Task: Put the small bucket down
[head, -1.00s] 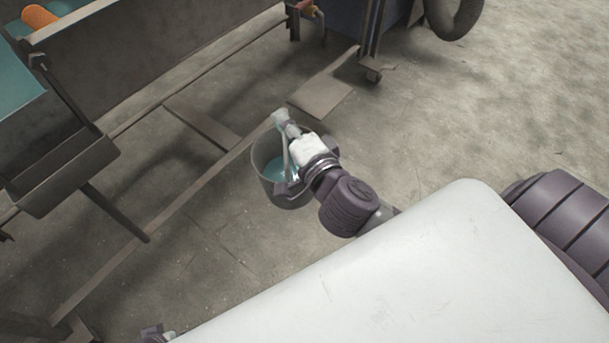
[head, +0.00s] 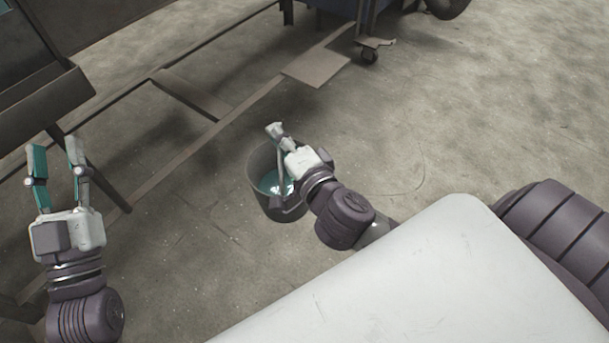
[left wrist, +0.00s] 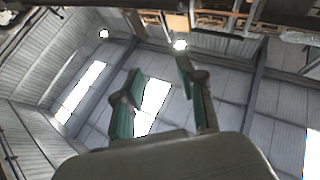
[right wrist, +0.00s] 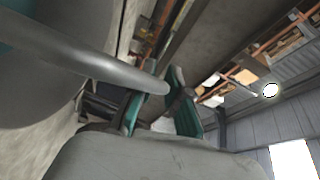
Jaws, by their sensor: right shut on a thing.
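The small bucket (head: 262,185) is dark grey, with teal showing inside, in the middle of the head view. My right gripper (head: 276,132) is at its top, shut on the bucket's handle. In the right wrist view the pale handle bar (right wrist: 110,72) runs to the fingers of the right gripper (right wrist: 160,105), and the bucket's side (right wrist: 40,95) fills the upper left. I cannot tell whether the bucket's bottom touches the floor. My left gripper (head: 57,160) is open and empty at the left of the head view. Its teal fingers also stand apart in the left wrist view (left wrist: 158,95).
Concrete floor (head: 450,120) is clear to the right of the bucket. A metal frame with long rails (head: 190,92) and a flat plate (head: 316,67) lies behind and left of it. A dark trough (head: 45,110) stands at the upper left. A caster wheel (head: 369,55) is at the top.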

